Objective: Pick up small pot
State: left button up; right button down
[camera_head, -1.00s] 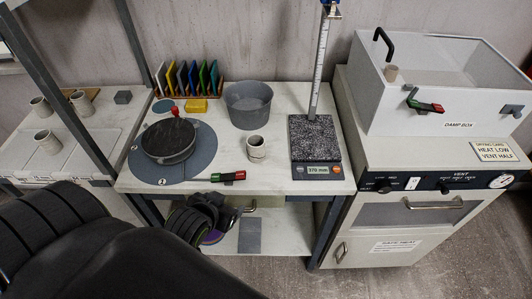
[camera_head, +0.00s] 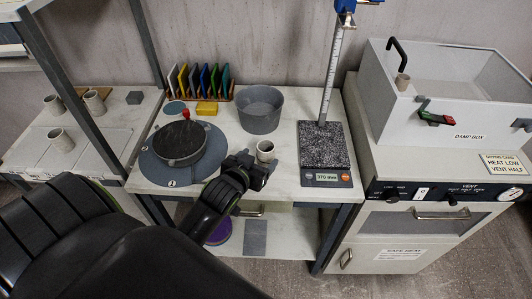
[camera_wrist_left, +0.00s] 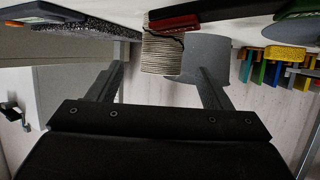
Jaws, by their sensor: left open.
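A small pale, ribbed clay pot (camera_head: 265,150) stands upright on the worktable, in front of the grey basin. My left gripper (camera_head: 258,170) is open at its near side, and one finger partly overlaps the pot's lower part. In the left wrist view, which looks upside down, the pot (camera_wrist_left: 162,55) lies ahead between the two open fingers (camera_wrist_left: 160,75). A dark jagged line crosses it near its base. I cannot tell whether either finger touches it. My right gripper is not in view.
A grey basin (camera_head: 261,111) stands behind the pot, and a scale with a speckled plate (camera_head: 322,147) to its right. A round turntable (camera_head: 160,172) is at left. A red-ended tool (camera_wrist_left: 175,22) lies close to the pot. More small pots (camera_head: 58,141) stand on the left shelf.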

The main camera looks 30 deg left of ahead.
aim_at(269, 147)
pick_arm(q)
jog(key=x, duration=0.3)
jog(key=shift+w+a+f+p, duration=0.1)
jog(key=shift+w+p, duration=0.3)
jog(key=shift+w, duration=0.25)
jog(key=x, duration=0.3)
jog(key=shift+a+p, duration=0.1)
jog(key=shift+p, duration=0.25)
jog(key=shift+w+f, duration=0.2)
jog(key=shift+w, duration=0.35)
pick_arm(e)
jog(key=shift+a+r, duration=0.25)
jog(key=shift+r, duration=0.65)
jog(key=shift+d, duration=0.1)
pick_arm(q)
jog(key=shift+c, duration=1.1)
jog(key=c, duration=0.9)
